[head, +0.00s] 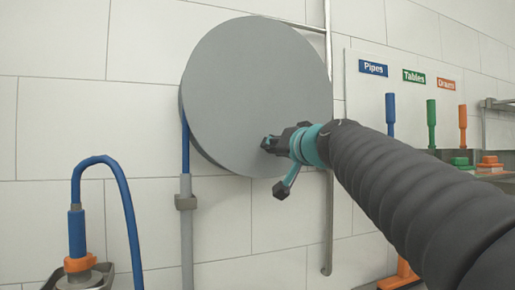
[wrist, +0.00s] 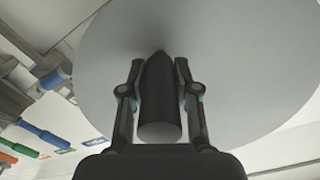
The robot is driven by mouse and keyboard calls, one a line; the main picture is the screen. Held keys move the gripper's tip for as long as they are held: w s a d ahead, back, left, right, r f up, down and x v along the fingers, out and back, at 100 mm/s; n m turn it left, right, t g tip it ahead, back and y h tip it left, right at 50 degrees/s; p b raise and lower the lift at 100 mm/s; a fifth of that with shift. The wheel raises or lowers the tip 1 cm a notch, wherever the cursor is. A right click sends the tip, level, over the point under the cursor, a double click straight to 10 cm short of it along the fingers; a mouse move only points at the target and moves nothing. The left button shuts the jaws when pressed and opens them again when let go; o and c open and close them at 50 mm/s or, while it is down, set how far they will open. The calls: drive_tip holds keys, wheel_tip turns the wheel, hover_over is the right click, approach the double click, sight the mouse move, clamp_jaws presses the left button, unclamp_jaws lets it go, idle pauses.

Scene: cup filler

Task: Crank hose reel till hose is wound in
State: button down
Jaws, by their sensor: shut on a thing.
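The hose reel (head: 250,85) is a large grey disc on the tiled wall in the head view. Its flat face also fills much of the wrist view (wrist: 235,60). My gripper (head: 281,145) is at the lower right part of the disc. In the wrist view its two fingers (wrist: 159,68) are closed on either side of the dark crank handle (wrist: 160,110), which stands out from the disc. In the head view the handle is mostly hidden by the gripper. The blue hose (head: 185,145) hangs from the reel's left edge into a grey upright pipe.
A grey pipe (head: 186,235) with a collar stands below the reel. Another arched blue hose (head: 127,205) with an orange-ringed fitting (head: 78,262) is at lower left. Right are labels "Pipes" (head: 373,68), "Tables" and "Drains" above blue, green and orange handles (head: 431,125). A metal wall pipe (head: 329,225) runs behind the reel.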

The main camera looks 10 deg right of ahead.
drive_tip(key=shift+r, duration=0.15)
drive_tip(key=c, duration=0.8)
unclamp_jaws()
drive_tip(key=shift+a, duration=0.1)
drive_tip(key=shift+c, duration=0.2)
drive_tip(key=shift+s, duration=0.1)
drive_tip(key=v, duration=1.2)
